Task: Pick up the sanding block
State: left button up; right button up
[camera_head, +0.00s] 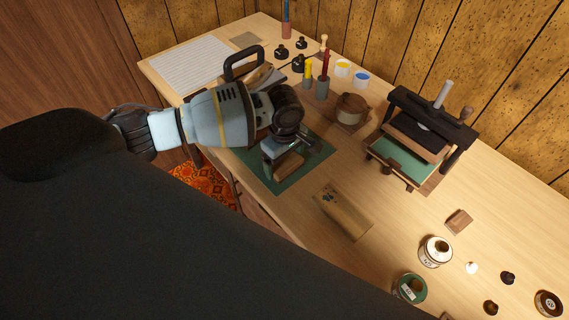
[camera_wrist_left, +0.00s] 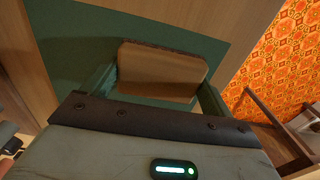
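A wooden block (camera_head: 288,165) with a dark edge, seemingly the sanding block, is at the green mat (camera_head: 290,185) under my left gripper (camera_head: 290,157). In the left wrist view the block (camera_wrist_left: 160,72) lies between the two fingers of my left gripper (camera_wrist_left: 158,88), one finger close along each end. The fingers stand well apart, and I cannot tell whether they press on it or whether it touches the mat. The wrist and hand hide part of the mat. My right gripper is not in view.
A small press (camera_head: 420,135) stands at the right. A longer wooden block (camera_head: 342,212) lies in front of it. Jars (camera_head: 435,251) and small lids fill the front right. Ink bottles, brushes (camera_head: 325,75) and paint pots line the back. A lined sheet (camera_head: 188,63) lies at left.

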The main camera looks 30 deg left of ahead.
aim_at(284, 162)
pick_arm(q)
jog(key=shift+r, duration=0.4)
jog(key=r, duration=0.3)
jog(key=shift+s+p, duration=0.2)
jog(key=shift+p, duration=0.2)
jog(key=s+r+p, duration=0.1)
jog(key=s+p, duration=0.1)
jog(key=s, duration=1.3)
jog(key=shift+s, duration=0.35)
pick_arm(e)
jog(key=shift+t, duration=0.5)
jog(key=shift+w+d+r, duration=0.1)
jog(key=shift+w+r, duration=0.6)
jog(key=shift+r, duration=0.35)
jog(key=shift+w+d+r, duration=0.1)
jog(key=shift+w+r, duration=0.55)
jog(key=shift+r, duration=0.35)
pick_arm(q)
jog(key=shift+o, duration=1.3)
jog(key=shift+c, duration=0.7)
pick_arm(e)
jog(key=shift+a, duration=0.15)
pick_arm(q)
jog(key=shift+w+r, duration=0.1)
jog(key=shift+r, duration=0.05)
